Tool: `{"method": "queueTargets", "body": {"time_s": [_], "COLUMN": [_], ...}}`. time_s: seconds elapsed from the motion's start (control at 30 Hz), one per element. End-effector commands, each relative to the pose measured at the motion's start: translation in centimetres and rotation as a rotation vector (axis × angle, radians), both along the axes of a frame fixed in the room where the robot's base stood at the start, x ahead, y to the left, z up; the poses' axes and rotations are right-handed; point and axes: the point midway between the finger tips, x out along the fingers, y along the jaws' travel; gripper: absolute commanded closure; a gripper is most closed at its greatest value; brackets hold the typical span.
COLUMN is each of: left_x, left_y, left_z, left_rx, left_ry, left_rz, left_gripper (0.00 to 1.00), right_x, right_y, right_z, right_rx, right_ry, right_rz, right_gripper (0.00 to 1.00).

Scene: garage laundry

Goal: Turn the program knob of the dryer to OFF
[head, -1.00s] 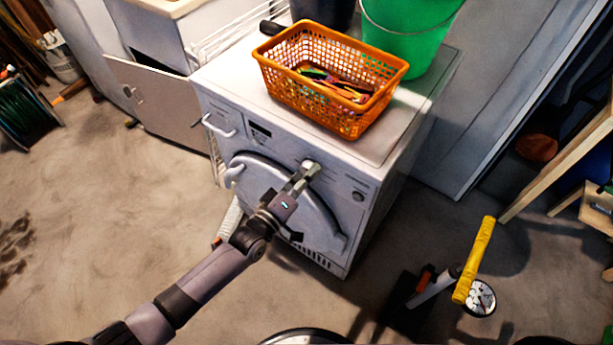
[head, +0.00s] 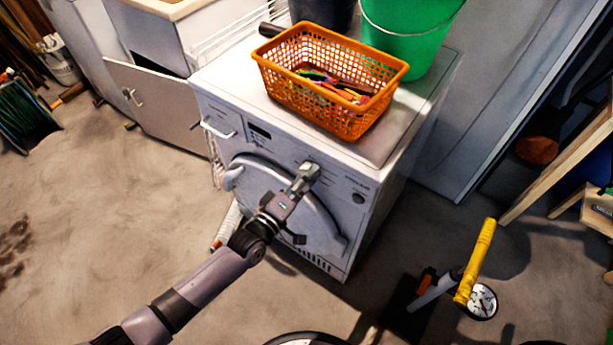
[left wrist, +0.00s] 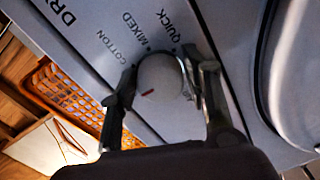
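The white dryer (head: 335,215) stands mid-view, its front panel facing me. My left gripper (head: 312,172) reaches its front panel and covers most of the program knob in the head view. In the left wrist view the round knob (left wrist: 163,80) sits between the two fingers of my left gripper (left wrist: 160,75), which appear closed on its sides. A short red mark shows on the knob's lower left part. COTTON, MIXED and QUICK are printed beside it, with part of a larger word starting DR. No OFF label is readable. My right gripper is not in view.
On the dryer top stand an orange basket (head: 328,82) with colourful contents, a green bucket (head: 410,38) and a dark container (head: 325,12). A yellow-handled pump with a gauge (head: 481,300) stands on the floor at right. The floor at left is mostly clear.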

Motion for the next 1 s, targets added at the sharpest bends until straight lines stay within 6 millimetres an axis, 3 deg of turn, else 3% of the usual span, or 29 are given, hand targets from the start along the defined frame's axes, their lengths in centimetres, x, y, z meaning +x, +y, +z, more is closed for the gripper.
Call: {"method": "queueTargets", "body": {"time_s": [0.2,0.57,1.0], "left_x": [0.0,-0.3,-7.1], "left_y": [0.0,0.3,5.2], "left_z": [0.1,0.1,0.0], "left_rx": [0.000,0.000,0.002], "left_ry": [-0.002,-0.003,-0.001], "left_rz": [0.001,0.001,0.000], "left_gripper": [0.40,0.40,0.40], "right_x": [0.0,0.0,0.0], "right_y": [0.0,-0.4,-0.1], "right_z": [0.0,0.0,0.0], "right_rx": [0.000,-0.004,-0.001], "right_ry": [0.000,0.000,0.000], "right_rz": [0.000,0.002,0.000], "right_gripper": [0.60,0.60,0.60]}}
